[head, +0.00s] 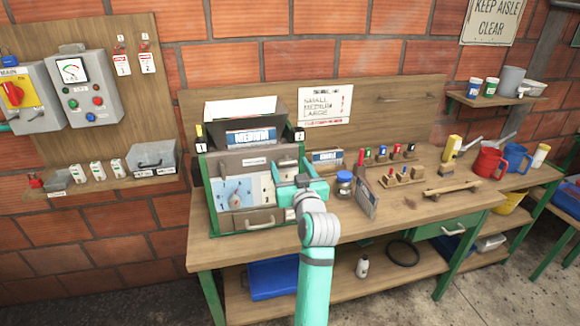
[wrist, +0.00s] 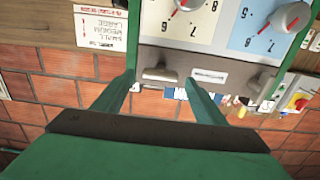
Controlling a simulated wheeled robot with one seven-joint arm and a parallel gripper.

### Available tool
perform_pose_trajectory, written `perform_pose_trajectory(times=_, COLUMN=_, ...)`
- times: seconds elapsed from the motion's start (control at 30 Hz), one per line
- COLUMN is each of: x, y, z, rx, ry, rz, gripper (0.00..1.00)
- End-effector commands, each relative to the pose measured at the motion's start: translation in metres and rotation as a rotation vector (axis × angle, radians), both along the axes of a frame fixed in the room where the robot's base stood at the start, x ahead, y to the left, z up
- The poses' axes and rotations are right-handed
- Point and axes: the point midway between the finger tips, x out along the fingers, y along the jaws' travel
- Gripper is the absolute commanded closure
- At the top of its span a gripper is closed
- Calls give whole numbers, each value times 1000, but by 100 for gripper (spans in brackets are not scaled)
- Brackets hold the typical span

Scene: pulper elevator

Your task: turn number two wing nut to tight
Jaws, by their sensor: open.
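The grey machine (head: 262,163) stands at the left end of the bench, with a number 1 tag at its left and a number 2 tag (head: 299,136) at its right. My gripper (head: 301,181) is open in front of the machine's right side and hides part of it. In the wrist view, which is upside down, a grey wing-shaped piece (wrist: 160,75) lies between the fingertips of my gripper (wrist: 159,80). It looks like the number two wing nut, lying roughly crosswise; contact is not clear. A similar piece (wrist: 252,86) sits farther right.
Two dials with grey knobs (wrist: 186,4) adjoin the wing-shaped pieces. A blue-lidded jar (head: 344,184) and an upright card (head: 366,197) stand right of my gripper. Small blocks, tools and mugs (head: 488,160) crowd the bench's right. Bare bench lies at the front.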

Motion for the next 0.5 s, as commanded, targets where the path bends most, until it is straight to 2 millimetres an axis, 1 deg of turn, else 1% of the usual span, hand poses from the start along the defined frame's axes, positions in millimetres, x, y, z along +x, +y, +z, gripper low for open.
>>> perform_pose_trajectory(times=0.13, x=7, y=2, z=0, rx=0, ry=0, rz=0, gripper=34)
perform_pose_trajectory(times=0.4, x=8, y=1, z=0, rx=0, ry=0, rz=-2, gripper=34)
perform_pose_trajectory(times=0.47, x=8, y=1, z=0, rx=0, ry=0, rz=-2, gripper=49)
perform_pose_trajectory(times=0.5, x=7, y=1, z=0, rx=0, ry=0, rz=-2, gripper=58)
